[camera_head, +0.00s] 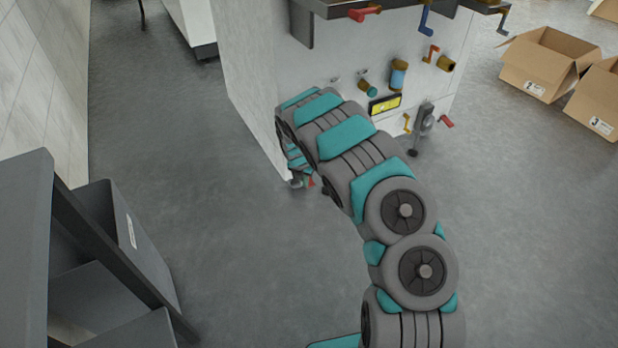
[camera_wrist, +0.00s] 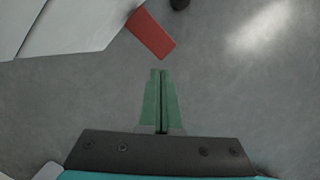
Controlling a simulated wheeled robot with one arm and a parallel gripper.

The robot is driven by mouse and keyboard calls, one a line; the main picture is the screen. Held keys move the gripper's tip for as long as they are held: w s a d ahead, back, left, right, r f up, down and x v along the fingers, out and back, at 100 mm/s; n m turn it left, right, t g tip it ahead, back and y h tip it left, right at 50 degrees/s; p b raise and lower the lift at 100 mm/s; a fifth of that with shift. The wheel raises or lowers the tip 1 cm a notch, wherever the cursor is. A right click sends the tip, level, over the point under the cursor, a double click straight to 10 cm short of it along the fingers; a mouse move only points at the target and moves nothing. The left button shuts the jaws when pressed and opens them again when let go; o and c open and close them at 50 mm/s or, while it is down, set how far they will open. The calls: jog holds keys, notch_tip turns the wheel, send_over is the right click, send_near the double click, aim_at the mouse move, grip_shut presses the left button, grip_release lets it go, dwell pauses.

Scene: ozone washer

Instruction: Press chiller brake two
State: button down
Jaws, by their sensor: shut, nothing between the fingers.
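My gripper (camera_wrist: 161,73) has two green fingers pressed together, shut and empty. A flat red piece (camera_wrist: 151,34) lies just beyond the fingertips in the wrist view, with a small gap showing between them. A small red part also shows low by the machine's near corner in the head view (camera_head: 311,183), beside the end of my arm. I cannot tell whether this red part is chiller brake two; no label can be read on it. My arm hides part of the machine's lower front and most of the gripper in the head view.
The white machine (camera_head: 250,90) carries several levers and valves, among them a red handle (camera_head: 446,121) and a yellow-faced panel (camera_head: 385,104). Open cardboard boxes (camera_head: 545,65) stand at right. A dark grey shelf (camera_head: 25,240) stands at left. Grey floor between is clear.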

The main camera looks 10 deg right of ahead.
jog(key=v, duration=0.7)
jog(key=shift+p, duration=0.35)
jog(key=shift+a+r, duration=0.1)
